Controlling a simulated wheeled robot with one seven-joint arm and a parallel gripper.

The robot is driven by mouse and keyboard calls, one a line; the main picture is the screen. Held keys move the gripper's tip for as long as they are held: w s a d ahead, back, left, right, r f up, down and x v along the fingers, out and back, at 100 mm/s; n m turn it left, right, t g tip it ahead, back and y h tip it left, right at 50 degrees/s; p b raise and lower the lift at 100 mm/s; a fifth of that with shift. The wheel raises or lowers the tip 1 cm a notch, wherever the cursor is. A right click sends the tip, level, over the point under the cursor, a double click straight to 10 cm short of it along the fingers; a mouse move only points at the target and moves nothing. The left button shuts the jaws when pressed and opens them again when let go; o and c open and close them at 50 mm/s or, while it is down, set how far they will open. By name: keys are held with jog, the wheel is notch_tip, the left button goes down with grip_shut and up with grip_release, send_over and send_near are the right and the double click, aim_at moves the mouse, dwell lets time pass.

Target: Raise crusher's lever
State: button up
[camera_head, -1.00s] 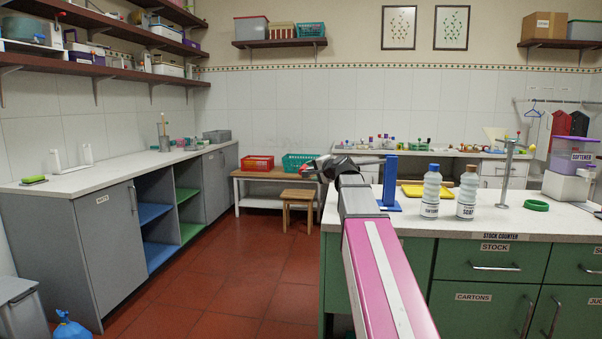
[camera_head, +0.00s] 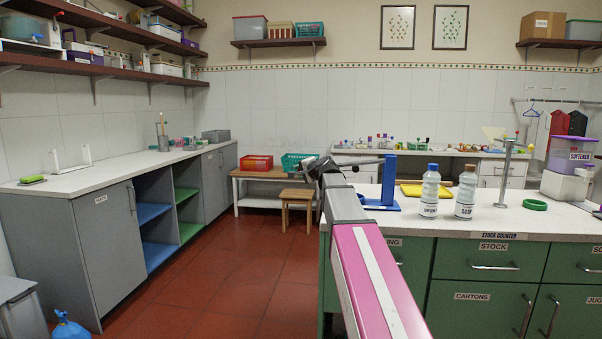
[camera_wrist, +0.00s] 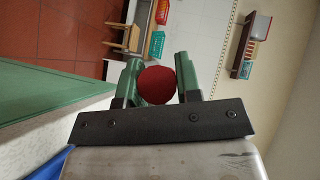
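The blue crusher (camera_head: 389,182) stands upright on the left end of the stock counter. A thin grey bar, which looks like its lever (camera_head: 367,161), runs from the blue post leftward to my arm's end, nearly level. In the wrist view a round dark red knob (camera_wrist: 157,86) sits between the two green fingers of my gripper (camera_wrist: 159,72). Both fingers appear to touch its sides. The rest of the lever is hidden in that view. In the head view my wrist hides the fingers and the knob.
The red floor (camera_head: 240,290) left of the counter is clear. A stool (camera_head: 297,205) stands behind.

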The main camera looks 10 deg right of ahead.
jog(key=shift+r, duration=0.55)
grip_shut()
jog(key=s+d+r+m+t+y, duration=0.1)
jog(key=d+r+m+t, duration=0.2)
jog(key=r, duration=0.9)
jog(key=s+d+r+m+t+y, duration=0.1)
jog(key=d+r+m+t, duration=0.15)
jog(key=r, duration=0.85)
jog(key=s+d+r+m+t+h, duration=0.2)
jog(key=d+r+m, duration=0.3)
jog(key=d+r, duration=0.3)
jog(key=s+d+r+m+t+h, duration=0.3)
jog(key=d+r, duration=0.5)
jog(key=d, duration=0.6)
jog(key=shift+s+d+r+m+t, duration=0.3)
jog(key=shift+s+m+t, duration=0.15)
jog(key=shift+s+m, duration=0.85)
jog(key=shift+w+m, duration=0.25)
jog(key=o, duration=1.1)
grip_release()
jog(key=shift+c, duration=0.2)
